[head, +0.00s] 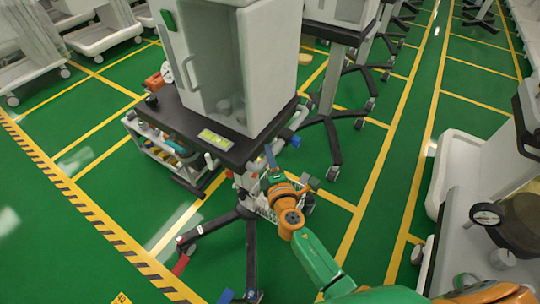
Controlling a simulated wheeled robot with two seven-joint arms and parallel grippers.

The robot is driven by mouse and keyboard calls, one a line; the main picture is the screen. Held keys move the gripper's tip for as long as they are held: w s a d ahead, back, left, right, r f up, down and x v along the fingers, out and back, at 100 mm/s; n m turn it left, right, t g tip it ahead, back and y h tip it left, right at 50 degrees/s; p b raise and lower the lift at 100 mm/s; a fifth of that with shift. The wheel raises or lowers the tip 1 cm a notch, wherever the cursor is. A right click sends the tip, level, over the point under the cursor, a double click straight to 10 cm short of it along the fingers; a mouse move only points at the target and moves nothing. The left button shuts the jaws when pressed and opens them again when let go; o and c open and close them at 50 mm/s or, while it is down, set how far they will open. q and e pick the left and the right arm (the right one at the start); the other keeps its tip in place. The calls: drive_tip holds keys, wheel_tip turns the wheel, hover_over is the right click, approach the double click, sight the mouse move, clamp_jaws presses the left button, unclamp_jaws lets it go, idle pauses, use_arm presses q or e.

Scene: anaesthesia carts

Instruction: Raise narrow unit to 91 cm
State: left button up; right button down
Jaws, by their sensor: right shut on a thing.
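The narrow unit appears to be the cart in the middle: a white cabinet (205,60) with a clear front on a dark top (175,118). A yellow-green panel (215,140) sits near the top's front edge. Below is a column on a dark splayed base (250,255) with castors. My right gripper (270,172) reaches in from the lower right, just below the top's front right corner. It is shut on a small part there, mostly hidden by the gripper, perhaps a lever or handle. My left gripper is out of view.
A side rack (160,150) with coloured items hangs at the cart's left. More carts stand behind, and a white cart with a round gauge (487,215) is close at the right. Green floor (110,195) with yellow lines is clear at left.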

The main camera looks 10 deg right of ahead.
drive_tip(key=shift+r, duration=0.15)
idle(0.5)
wheel_tip(320, 180, up, 7)
drive_tip(key=p, duration=0.5)
drive_tip(key=shift+f+p, duration=0.2)
drive_tip(key=shift+p, duration=0.1)
drive_tip(key=shift+f, duration=0.35)
drive_tip(key=c, duration=0.7)
unclamp_jaws()
drive_tip(key=shift+w+f, duration=0.1)
drive_tip(key=shift+f, duration=0.05)
drive_tip(key=s, duration=0.4)
drive_tip(key=s+r, duration=0.1)
drive_tip(key=s, duration=0.2)
drive_tip(key=shift+a, duration=0.1)
